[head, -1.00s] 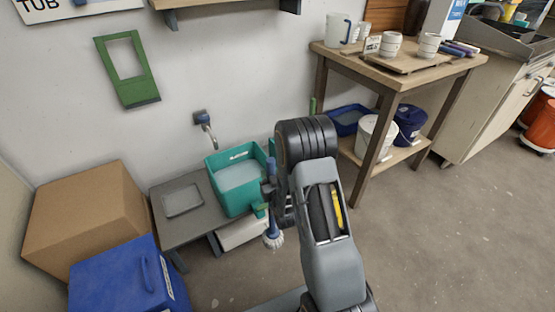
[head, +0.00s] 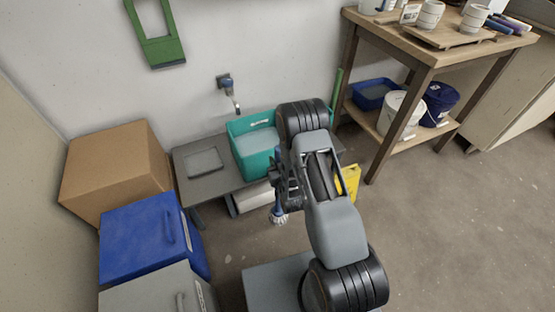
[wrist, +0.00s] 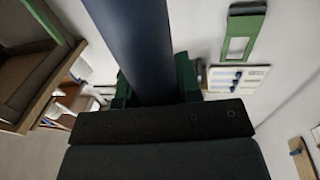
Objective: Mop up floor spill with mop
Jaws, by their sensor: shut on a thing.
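My gripper (head: 276,187) is shut on the mop, just in front of the teal tub. Below it, the mop's white stringy head (head: 279,218) hangs with a short blue length above it. In the wrist view a thick dark-blue handle (wrist: 135,45) runs up from the dark gripper parts. My arm hides much of the mop in the head view. I cannot make out a spill on the visible floor, and cannot tell whether the mop head touches the floor.
The teal tub (head: 256,151) stands on a low grey bench (head: 190,179) under a wall tap (head: 225,84). A cardboard box (head: 118,170) and blue bin (head: 140,235) stand left. A wooden table (head: 424,57) stands right. A yellow object (head: 349,182) is partly hidden. Floor at right is clear.

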